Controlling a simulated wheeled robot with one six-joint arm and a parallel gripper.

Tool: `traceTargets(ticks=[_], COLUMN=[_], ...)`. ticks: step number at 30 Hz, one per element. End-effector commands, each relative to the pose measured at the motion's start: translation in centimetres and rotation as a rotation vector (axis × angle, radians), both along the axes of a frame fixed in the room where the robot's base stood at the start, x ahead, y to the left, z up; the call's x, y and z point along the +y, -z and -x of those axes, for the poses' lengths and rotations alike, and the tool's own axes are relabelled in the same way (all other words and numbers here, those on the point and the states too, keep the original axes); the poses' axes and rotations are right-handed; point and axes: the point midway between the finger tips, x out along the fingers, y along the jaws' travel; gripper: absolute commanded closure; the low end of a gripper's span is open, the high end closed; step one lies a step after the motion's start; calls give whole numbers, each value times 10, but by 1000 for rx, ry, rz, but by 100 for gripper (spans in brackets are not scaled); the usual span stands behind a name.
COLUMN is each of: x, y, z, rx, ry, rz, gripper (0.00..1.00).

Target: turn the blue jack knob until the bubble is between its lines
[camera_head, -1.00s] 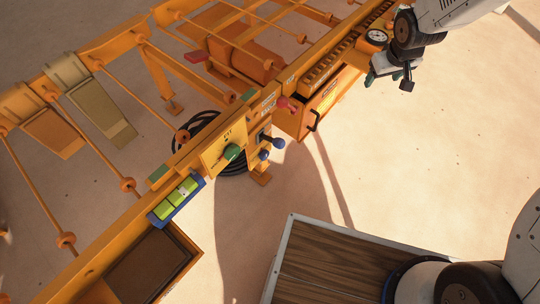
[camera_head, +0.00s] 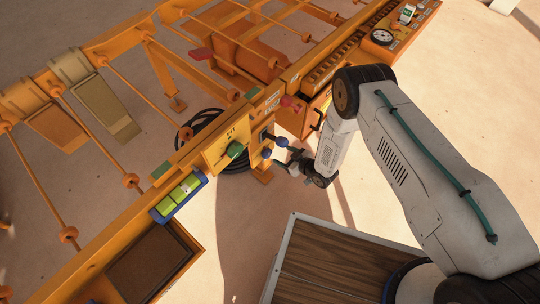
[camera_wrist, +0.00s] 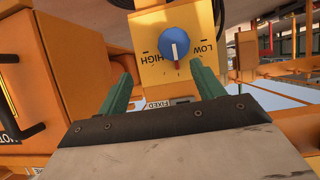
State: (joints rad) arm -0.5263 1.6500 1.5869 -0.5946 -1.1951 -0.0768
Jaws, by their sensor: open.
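A round blue knob (camera_wrist: 174,43) with a white and red pointer is on a yellow panel marked LOW and HIGH in the wrist view. My gripper (camera_wrist: 162,70) is open, its two green fingers apart below and either side of the knob, not closed on it. The bubble level (camera_head: 180,199) has a green vial in a blue housing. A pale bubble shows toward its upper right; its position against the lines is too small to tell.
A green knob (camera_head: 235,150) is on the yellow panel left of the blue knobs. A wood-topped cart (camera_head: 330,262) is below. The sandy floor between is open.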

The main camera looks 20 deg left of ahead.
Motion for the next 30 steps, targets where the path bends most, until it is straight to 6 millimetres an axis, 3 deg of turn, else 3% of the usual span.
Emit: traceTargets(ticks=[3, 6, 19, 30], x=[1, 7, 59, 68], y=[13, 17, 40, 45], z=[18, 21, 0, -5], rx=[-6, -11, -11, -9], ry=[-21, -28, -29, -26], rz=[-47, -63, -64, -62], gripper=[33, 33, 33, 33])
